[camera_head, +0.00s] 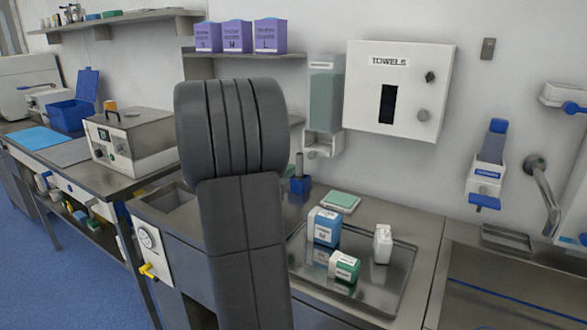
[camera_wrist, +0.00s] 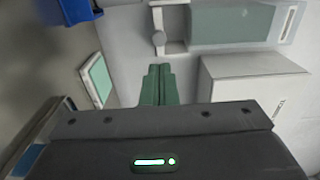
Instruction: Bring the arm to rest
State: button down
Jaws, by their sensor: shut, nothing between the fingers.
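My arm (camera_head: 240,200) rises dark grey through the middle of the head view, bent over at its top. My gripper is hidden behind it there. In the wrist view my gripper (camera_wrist: 158,84) shows two greenish fingers together, shut and empty. It is clear of the things around it, with the wall behind.
A metal tray (camera_head: 388,291) on the counter holds a blue-and-white box (camera_head: 324,227), a green-and-white box (camera_head: 344,267) and a white bottle (camera_head: 382,244). A towel dispenser (camera_head: 400,90) hangs on the wall. A shelf (camera_head: 245,56) carries purple boxes (camera_head: 236,36).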

jog(key=v, duration=0.3)
jog(key=shift+s+a, duration=0.1)
jog(key=shift+s, duration=0.3)
jog(key=shift+a, duration=0.1)
